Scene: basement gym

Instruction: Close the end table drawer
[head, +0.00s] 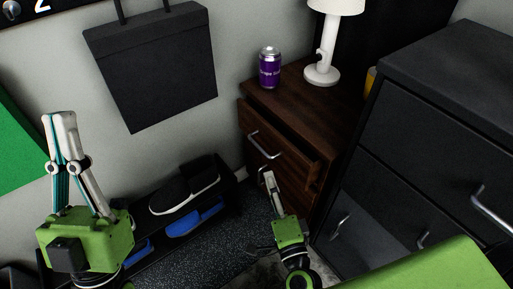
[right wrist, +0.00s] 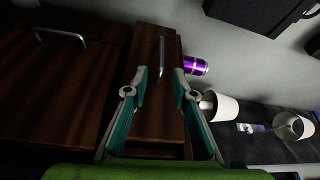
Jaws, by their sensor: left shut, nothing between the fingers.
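The dark wooden end table (head: 322,105) stands against the wall in the head view. Its upper drawer (head: 288,154) sticks out, with a dark gap behind the drawer front. A silver handle (head: 262,147) is on that front. In the right wrist view the drawer (right wrist: 150,104) appears turned sideways, its handle (right wrist: 162,56) between my fingertips in the picture; contact cannot be told. My right gripper (head: 267,176) is open and empty in front of the drawer; it also shows in the right wrist view (right wrist: 160,72). My left gripper (head: 60,116) is shut and empty, far left of the table.
A purple can (head: 269,68) and a white lamp (head: 323,62) stand on the end table. A black cabinet (head: 400,165) with silver handles is close on the right. A low black rack (head: 180,238) with shoes (head: 185,187) lies left of the table.

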